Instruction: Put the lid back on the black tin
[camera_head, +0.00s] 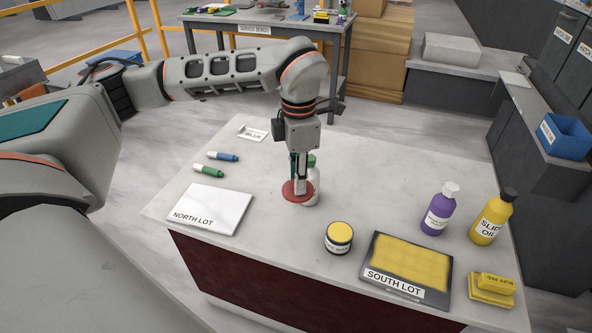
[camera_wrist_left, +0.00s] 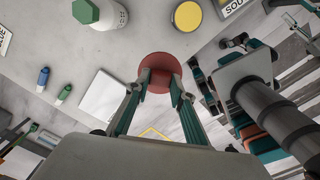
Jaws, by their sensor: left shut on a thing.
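My left gripper (camera_head: 299,183) points down over the slab and is shut on a round red lid (camera_head: 291,193). The black tin (camera_head: 338,246) stands upright on the slab, to the right of the lid and nearer the front edge. Its round top shows yellow, and its label is too small to read. In the wrist view the yellow top (camera_wrist_left: 187,18) lies beyond the lid, apart from it.
A white bottle (camera_head: 311,188) with a green cap stands close behind my left gripper, partly hidden. A NORTH LOT plate (camera_head: 215,205) lies left; a SOUTH LOT tray (camera_head: 440,262) lies right of the tin. Purple (camera_head: 438,212) and yellow (camera_head: 488,222) bottles stand farther right.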

